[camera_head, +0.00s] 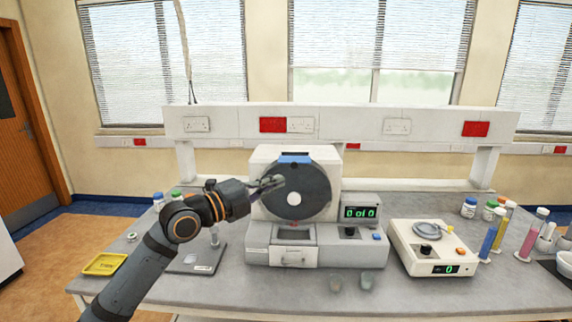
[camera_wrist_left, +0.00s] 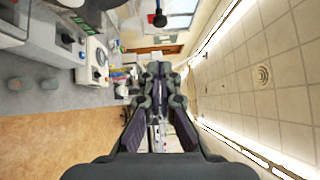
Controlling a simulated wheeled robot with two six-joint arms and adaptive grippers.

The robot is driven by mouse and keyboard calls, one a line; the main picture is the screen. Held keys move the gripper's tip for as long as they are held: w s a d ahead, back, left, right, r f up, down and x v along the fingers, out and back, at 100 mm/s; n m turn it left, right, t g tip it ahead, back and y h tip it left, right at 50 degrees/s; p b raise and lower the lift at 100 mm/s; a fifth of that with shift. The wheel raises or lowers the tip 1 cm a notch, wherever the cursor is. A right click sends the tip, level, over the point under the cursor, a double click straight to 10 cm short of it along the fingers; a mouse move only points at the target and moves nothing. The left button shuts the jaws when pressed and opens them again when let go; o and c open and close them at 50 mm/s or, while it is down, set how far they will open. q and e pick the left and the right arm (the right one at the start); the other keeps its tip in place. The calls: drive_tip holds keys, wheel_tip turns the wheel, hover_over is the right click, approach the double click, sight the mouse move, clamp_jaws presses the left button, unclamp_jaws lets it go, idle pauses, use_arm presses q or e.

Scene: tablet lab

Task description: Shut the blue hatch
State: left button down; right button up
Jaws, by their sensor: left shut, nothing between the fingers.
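The blue hatch (camera_head: 294,158) shows as a small blue strip at the top of the tablet machine (camera_head: 264,154), above its dark round disc (camera_head: 308,190). Whether the hatch is raised or flat is too small to tell. My left gripper (camera_head: 274,183) is shut and empty, in front of the disc's left edge, below and to the left of the hatch. I cannot tell if it touches the disc. In the left wrist view the fingers of my left gripper (camera_wrist_left: 160,70) are together with nothing held; the hatch is not seen there. My right gripper is not in view.
A white shelf with sockets (camera_head: 350,122) runs behind the machine. A white scale (camera_head: 408,246) and several bottles and cylinders (camera_head: 492,232) stand to the right. A yellow tray (camera_head: 104,264) lies at the left.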

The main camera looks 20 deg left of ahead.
sight(287, 161)
use_arm(q)
drive_tip(key=w+p, duration=0.3)
drive_tip(key=w, duration=0.3)
drive_tip(key=shift+w+d+r+p, duration=0.15)
drive_tip(key=shift+w+d+p, duration=0.25)
drive_tip(key=w+b, duration=0.1)
drive_tip(key=b, duration=0.1)
drive_tip(key=w+a+b, duration=0.1)
drive_tip(key=w+b, duration=0.3)
drive_tip(key=b, duration=0.1)
drive_tip(key=shift+w+a+f, duration=0.2)
drive_tip(key=shift+w+a, duration=0.05)
drive_tip(key=shift+a, duration=0.05)
drive_tip(key=shift+s+r, duration=0.15)
drive_tip(key=shift+r, duration=0.25)
